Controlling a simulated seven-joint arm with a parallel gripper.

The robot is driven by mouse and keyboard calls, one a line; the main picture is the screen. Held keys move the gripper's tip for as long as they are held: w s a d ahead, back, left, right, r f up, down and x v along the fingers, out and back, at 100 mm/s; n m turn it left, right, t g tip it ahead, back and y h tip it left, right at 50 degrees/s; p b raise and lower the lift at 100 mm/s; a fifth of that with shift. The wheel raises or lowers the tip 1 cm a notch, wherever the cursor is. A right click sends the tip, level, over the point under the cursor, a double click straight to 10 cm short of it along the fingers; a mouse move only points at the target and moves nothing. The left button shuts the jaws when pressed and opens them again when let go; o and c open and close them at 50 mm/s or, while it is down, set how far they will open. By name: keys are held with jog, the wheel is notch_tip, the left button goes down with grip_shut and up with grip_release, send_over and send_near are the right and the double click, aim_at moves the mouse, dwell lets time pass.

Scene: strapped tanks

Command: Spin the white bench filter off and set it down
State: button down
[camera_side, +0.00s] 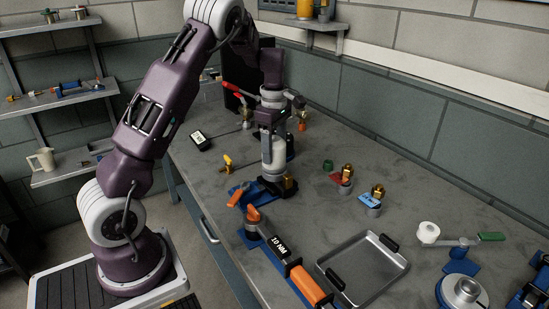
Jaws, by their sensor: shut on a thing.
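The white bench filter (266,146) is an upright, pale cylinder near the middle of the workbench. It stands above a dark base, and I cannot tell whether it is still joined to it. My gripper (271,120) points down from above and is shut on the upper part of the filter. The fingertips are small and partly hidden at this distance.
A metal tray (362,268) with dark handles lies near the front. An orange-and-black torque tool (283,256) lies left of it. Brass fittings (347,172) stand right of the filter. A black-cased gauge (200,141) lies to the left. Bench between fittings and wall is clear.

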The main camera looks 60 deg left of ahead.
aim_at(274, 138)
jog(key=shift+n, duration=0.4)
jog(key=shift+r, duration=0.15)
jog(key=shift+r, duration=2.2)
jog(key=d+f+m, duration=0.2)
jog(key=d+m, duration=0.4)
jog(key=d, duration=1.2)
jog(key=d+f+m, duration=0.2)
jog(key=d+m, duration=0.4)
jog(key=d, duration=1.2)
jog(key=shift+n, duration=0.3)
jog(key=shift+s+a+f, duration=0.1)
jog(key=shift+a+f, duration=0.05)
jog(key=shift+f, duration=1.5)
jog(key=shift+s+a+f, duration=0.1)
jog(key=shift+f, duration=1.5)
